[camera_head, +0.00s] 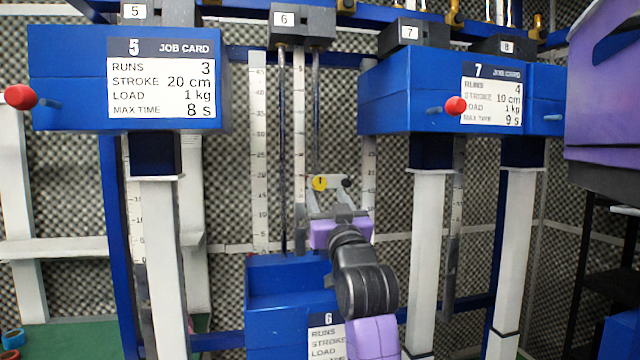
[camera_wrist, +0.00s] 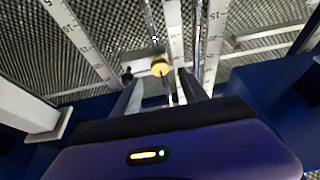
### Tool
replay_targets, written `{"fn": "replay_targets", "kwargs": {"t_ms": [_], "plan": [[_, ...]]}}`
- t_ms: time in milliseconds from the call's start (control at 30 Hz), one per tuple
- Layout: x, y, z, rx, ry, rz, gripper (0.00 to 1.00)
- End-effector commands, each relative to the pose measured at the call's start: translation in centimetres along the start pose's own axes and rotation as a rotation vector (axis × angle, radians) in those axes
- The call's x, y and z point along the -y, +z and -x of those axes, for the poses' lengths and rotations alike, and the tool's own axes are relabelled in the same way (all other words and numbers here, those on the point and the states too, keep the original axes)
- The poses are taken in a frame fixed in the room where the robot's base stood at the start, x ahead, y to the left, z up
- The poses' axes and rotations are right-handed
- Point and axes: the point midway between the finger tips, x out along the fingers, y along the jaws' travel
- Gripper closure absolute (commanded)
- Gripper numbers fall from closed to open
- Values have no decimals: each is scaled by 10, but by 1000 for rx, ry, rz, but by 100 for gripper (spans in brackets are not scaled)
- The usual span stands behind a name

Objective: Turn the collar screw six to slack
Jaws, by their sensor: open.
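At station six, labelled 6 (camera_head: 284,19), a pale crosspiece on the vertical rods carries a round yellow knob (camera_head: 320,183) with a dark mark. A small black knob (camera_head: 347,183) sits to its right. I cannot tell surely which is the collar screw. In the wrist view the yellow knob (camera_wrist: 160,67) shows just beyond and between my fingertips, with the black knob (camera_wrist: 127,75) to its left. My gripper (camera_head: 328,206) is open and empty, just below the crosspiece. Its two grey fingers (camera_wrist: 161,88) point at the yellow knob; I see no contact.
A blue block with job card 6 (camera_head: 322,340) stands below, its card partly hidden by my arm. Blue boxes with job card 5 (camera_head: 160,78) and job card 7 (camera_head: 492,95) hang higher on either side. White scales (camera_head: 258,150) flank the rods.

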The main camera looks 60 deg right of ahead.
Motion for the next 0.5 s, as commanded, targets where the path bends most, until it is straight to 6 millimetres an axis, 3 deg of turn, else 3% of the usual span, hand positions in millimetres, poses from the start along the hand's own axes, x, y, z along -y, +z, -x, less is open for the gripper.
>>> {"fn": "replay_targets", "kwargs": {"t_ms": [200,500], "plan": [[0,-3,-36,0,0,0,49],[0,-1,-55,-1,-1,0,49]]}}
